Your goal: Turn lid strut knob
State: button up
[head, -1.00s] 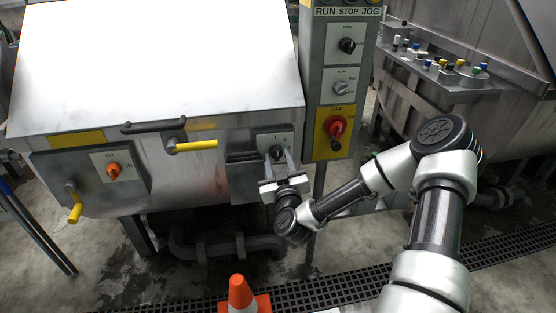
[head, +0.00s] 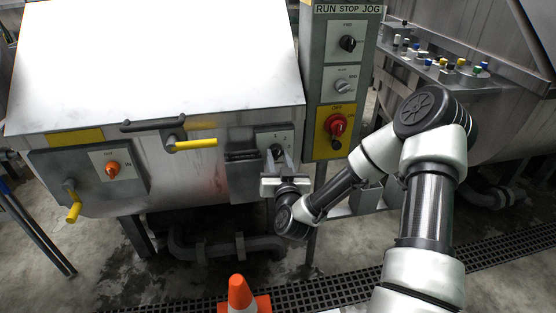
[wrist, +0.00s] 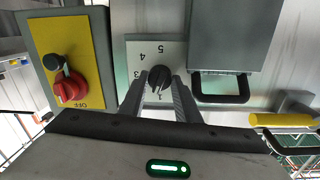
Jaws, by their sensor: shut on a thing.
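The black knob (wrist: 159,76) sits on a pale dial plate with numbers, among them 3, 4 and 5, in the wrist view. In the head view the knob (head: 277,149) is small, on the plate at the right of the steel drum's front. My gripper (wrist: 160,88) has one finger on each side of the knob and is shut on it. In the head view my gripper (head: 280,159) reaches up to the plate from below. The fingers hide part of the dial markings.
A grey control post (head: 314,90) with a red rotary switch (head: 335,124) stands just right of the knob. A grey box (head: 242,165) with a black handle adjoins the plate. A yellow lever (head: 195,145) juts out left. An orange cone (head: 240,292) stands on the floor.

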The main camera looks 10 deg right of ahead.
jog(key=shift+m+b, duration=0.5)
jog(key=shift+m, duration=1.8)
jog(key=o, duration=0.8)
jog(key=shift+c, duration=0.2)
jog(key=s+p, duration=0.9)
jog(key=s, duration=0.8)
jog(key=shift+s+a+r, duration=0.2)
jog(key=shift+a+r, duration=0.05)
jog(key=shift+r, duration=0.05)
